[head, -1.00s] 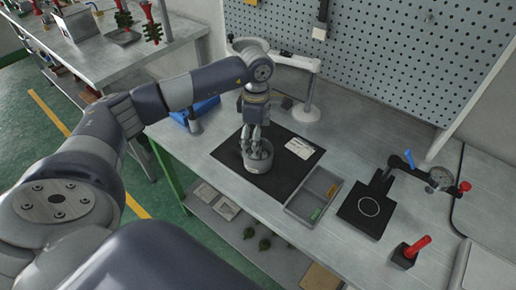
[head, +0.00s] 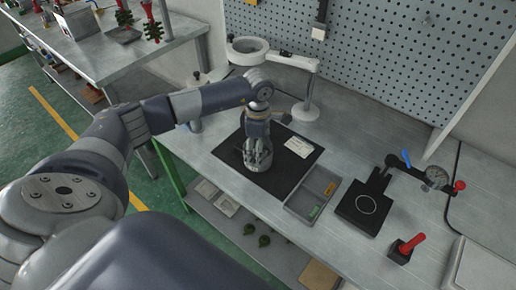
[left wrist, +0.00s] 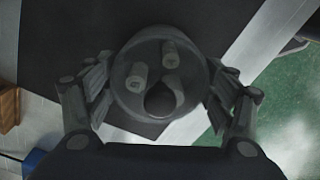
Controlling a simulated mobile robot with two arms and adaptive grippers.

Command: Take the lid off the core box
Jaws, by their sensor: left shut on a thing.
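A round grey core box (head: 258,165) sits on the black mat (head: 288,180) on the workbench. In the left wrist view the round grey piece (left wrist: 188,98) shows from above, with two pale stubs and a dark rounded shape within its rim. My left gripper (head: 258,148) points down over it. In the left wrist view the fingers of the gripper (left wrist: 160,84) are shut against its opposite sides. I cannot tell whether they grip a lid or the body; the seam is hidden. My right gripper is not in view.
A white card (head: 298,147) lies on the mat. A grey tray (head: 297,205) with small coloured pieces is to its right, then a black plate with a dial gauge (head: 437,178) and a red-handled tool (head: 407,248). A white ring lamp (head: 305,112) stands behind.

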